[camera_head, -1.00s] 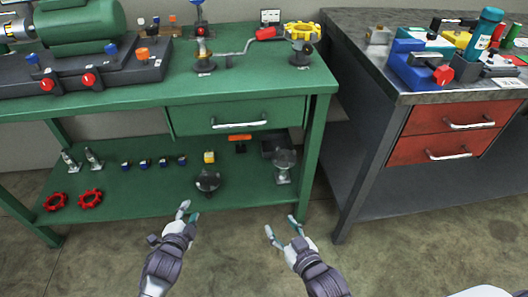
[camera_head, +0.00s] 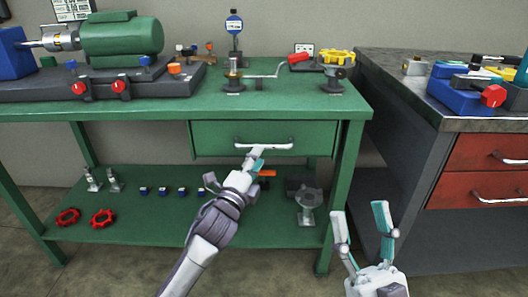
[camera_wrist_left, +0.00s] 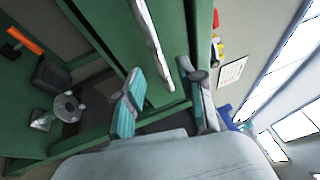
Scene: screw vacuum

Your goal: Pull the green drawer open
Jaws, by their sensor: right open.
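The green drawer (camera_head: 220,139) is under the green workbench top and looks shut in the head view. Its pale metal bar handle (camera_head: 276,146) runs level across the front. My left gripper (camera_head: 256,157) is at the handle's left-middle part and hides some of it. In the left wrist view the handle (camera_wrist_left: 150,42) lies between the two spread fingers of my left gripper (camera_wrist_left: 162,80). Contact cannot be told. My right gripper (camera_head: 362,225) is open and empty, upright, in front of the gap right of the green bench.
The green workbench top (camera_head: 200,104) carries a green motor (camera_head: 122,38) and a crank fixture. Its lower shelf (camera_head: 130,230) holds red handwheels (camera_head: 102,218) and small parts. A grey bench (camera_head: 450,122) with red drawers (camera_head: 490,152) stands right.

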